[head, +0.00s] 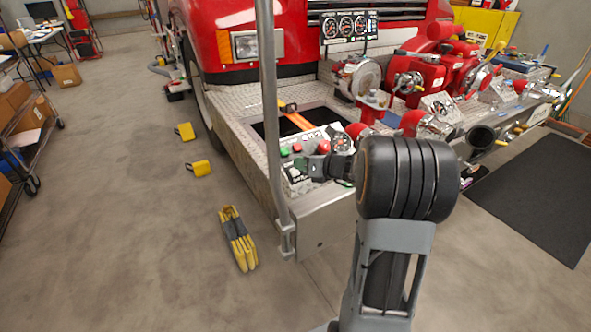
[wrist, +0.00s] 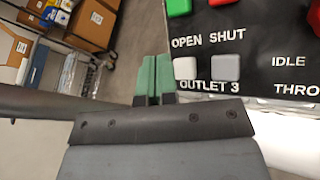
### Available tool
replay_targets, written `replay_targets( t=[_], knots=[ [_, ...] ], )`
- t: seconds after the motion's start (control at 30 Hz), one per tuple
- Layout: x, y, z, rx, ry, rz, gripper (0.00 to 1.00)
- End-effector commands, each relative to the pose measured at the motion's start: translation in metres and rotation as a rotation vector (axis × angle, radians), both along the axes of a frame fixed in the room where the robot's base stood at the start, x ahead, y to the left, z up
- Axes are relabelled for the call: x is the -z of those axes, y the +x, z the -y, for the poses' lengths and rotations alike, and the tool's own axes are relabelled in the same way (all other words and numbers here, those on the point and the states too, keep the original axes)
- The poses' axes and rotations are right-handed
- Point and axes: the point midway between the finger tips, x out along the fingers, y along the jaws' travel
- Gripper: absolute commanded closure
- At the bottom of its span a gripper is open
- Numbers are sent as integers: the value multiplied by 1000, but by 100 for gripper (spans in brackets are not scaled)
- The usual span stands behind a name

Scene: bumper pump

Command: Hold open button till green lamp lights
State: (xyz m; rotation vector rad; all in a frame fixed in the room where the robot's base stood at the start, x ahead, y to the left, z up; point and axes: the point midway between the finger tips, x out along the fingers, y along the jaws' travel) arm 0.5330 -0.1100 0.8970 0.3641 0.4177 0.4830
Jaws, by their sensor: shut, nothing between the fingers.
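A black control panel (wrist: 270,55) fills the right of the wrist view, with white labels OPEN, SHUT and OUTLET 3. A pale square (wrist: 185,68) sits under OPEN and a grey one (wrist: 226,67) under SHUT. Above them are a green piece (wrist: 178,7) and a red piece (wrist: 219,2), cut off by the frame edge. I cannot tell which pieces are buttons or lamps, or whether any is lit. My gripper (wrist: 152,75) is shut and empty, its green fingertips left of the OPEN square and apart from it in the picture. In the head view my gripper (head: 304,168) covers part of the panel.
The panel sits on the bumper (head: 240,150) of a red truck (head: 240,20). A grey upright pole (head: 269,110) stands just left of my gripper. Red pump fittings (head: 420,75) crowd the right. Yellow blocks (head: 199,168) and a folded yellow item (head: 238,240) lie on open floor.

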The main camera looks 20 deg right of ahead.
Motion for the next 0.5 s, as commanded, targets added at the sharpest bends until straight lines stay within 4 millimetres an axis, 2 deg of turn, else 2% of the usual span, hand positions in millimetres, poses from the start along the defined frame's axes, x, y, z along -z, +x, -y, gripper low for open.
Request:
replay_targets(
  t=[0.03,0.3,0.5],
  knots=[
    [-8,-2,0,0,0,1,100],
    [-31,-16,2,1,-1,1,100],
    [-33,-19,2,0,0,-1,100]
  ],
)
